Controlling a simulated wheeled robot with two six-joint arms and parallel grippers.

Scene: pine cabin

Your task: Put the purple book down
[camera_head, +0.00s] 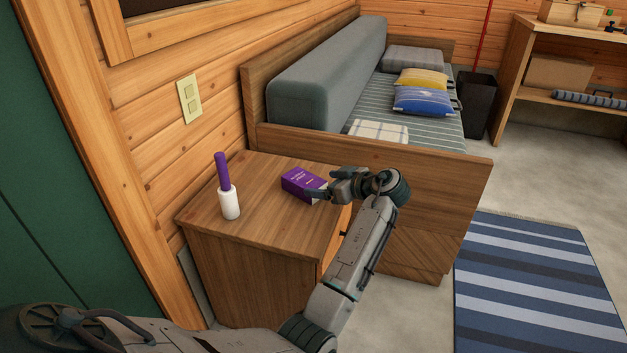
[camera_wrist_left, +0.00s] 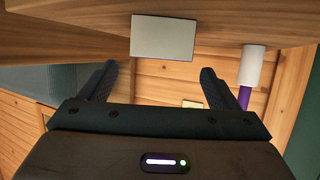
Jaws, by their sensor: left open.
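The purple book (camera_head: 300,184) lies flat on the wooden bedside cabinet top (camera_head: 270,225), near the edge on the bed side. My left gripper (camera_head: 318,192) is at the book's right end, open. In the left wrist view the picture is upside down; the book (camera_wrist_left: 163,37) shows its pale end against the cabinet top, ahead of my left gripper (camera_wrist_left: 157,85). The two fingers are spread wide with nothing between them. In the head view they partly cover the book's right end. My right gripper is not in view.
A white holder with a purple stick (camera_head: 228,200) stands upright on the cabinet, left of the book; it also shows in the wrist view (camera_wrist_left: 252,66). Behind is a bed with a wooden end board (camera_head: 400,150) and cushions (camera_head: 425,100). A striped rug (camera_head: 535,285) lies on open floor at right.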

